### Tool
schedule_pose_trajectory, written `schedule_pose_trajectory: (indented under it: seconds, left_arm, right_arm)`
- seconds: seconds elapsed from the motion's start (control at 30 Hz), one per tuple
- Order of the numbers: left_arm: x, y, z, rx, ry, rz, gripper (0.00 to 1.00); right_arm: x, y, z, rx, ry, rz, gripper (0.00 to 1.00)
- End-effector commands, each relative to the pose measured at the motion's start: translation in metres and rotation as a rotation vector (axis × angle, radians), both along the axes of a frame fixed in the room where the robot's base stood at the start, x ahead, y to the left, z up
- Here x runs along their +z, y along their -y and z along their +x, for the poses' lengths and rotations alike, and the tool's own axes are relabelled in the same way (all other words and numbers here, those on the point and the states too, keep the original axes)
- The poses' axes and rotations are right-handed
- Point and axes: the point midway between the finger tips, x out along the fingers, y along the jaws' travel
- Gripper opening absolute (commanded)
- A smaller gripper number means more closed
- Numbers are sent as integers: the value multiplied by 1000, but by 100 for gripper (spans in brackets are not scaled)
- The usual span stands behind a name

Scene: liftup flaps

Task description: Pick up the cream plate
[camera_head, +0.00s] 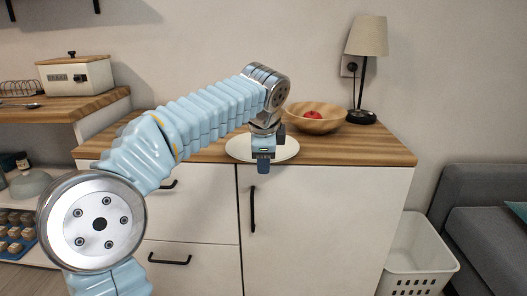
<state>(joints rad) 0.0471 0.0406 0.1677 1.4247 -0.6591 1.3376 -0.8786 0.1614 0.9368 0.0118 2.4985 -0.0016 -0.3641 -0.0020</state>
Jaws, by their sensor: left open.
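The cream plate (284,152) lies flat on the wooden top of the white cabinet, near its front edge. My left arm reaches in from the left, and my left gripper (265,160) is over the plate's front part, pointing down. Its fingers are open and hide part of the plate. I cannot tell whether a finger touches the rim. My right gripper does not show.
A wooden bowl (330,122) with a red fruit (312,115) stands just behind the plate. A lamp (367,40) stands at the back right. The counter (385,150) is clear at the right. A white basket (418,255) stands on the floor.

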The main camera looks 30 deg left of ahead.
Motion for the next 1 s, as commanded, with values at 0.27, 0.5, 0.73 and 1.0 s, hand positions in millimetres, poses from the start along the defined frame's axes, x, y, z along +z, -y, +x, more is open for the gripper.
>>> schedule_pose_trajectory:
  seconds: [0.27,0.5,0.73,1.0]
  left_arm:
    - [-1,0,1,0,0,0,46]
    - [-1,0,0,0,0,0,12]
    - [-1,0,0,1,-1,-2,0]
    - [-1,0,0,0,-1,-1,52]
  right_arm:
    - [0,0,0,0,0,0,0]
    - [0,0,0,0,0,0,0]
    - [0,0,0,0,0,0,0]
    - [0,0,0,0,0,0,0]
